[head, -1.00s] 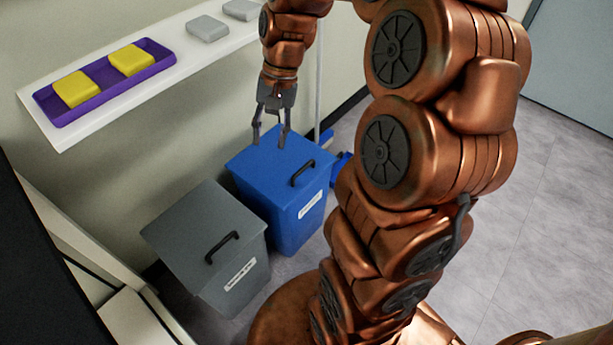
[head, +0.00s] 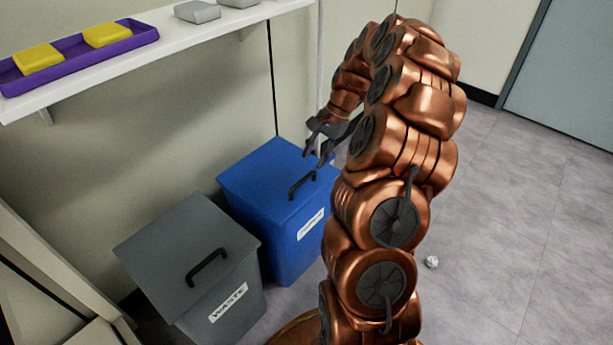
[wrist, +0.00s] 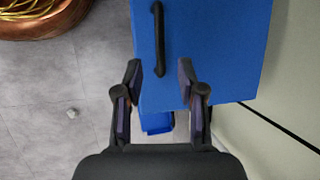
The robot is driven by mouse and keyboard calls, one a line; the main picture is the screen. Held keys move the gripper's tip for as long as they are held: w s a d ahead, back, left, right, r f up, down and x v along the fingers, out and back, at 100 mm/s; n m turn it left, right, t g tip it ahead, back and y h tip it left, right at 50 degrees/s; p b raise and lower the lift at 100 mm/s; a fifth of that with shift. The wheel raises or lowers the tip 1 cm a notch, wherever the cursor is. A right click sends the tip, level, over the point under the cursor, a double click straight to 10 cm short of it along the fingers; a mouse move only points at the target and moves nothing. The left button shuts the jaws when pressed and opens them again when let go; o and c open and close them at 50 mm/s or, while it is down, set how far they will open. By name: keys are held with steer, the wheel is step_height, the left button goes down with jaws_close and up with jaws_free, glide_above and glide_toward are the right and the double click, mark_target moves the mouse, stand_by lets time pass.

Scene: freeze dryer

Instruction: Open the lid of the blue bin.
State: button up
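The blue bin (head: 281,236) stands against the wall with its lid (head: 268,178) shut. A black handle (head: 302,185) is on the front part of the lid. My gripper (head: 318,155) is open and empty, above the right side of the lid in the head view. In the wrist view, the fingers of my gripper (wrist: 160,82) are apart at the near edge of the blue lid (wrist: 210,45).
A grey waste bin (head: 228,301) with its own handle stands close on the left. A white shelf (head: 150,60) above holds a purple tray (head: 120,41) with yellow blocks, and grey blocks (head: 197,11). A crumpled white ball (head: 431,262) lies on the open floor at right.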

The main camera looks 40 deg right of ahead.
mark_target(304, 178)
steer(key=b+x, duration=0.1)
steer(key=x, duration=0.5)
steer(key=shift+a+f+b, duration=0.2)
steer(key=shift+f+b, duration=0.05)
steer(key=shift+b, duration=0.15)
steer(key=shift+w, duration=0.1)
jaws_close()
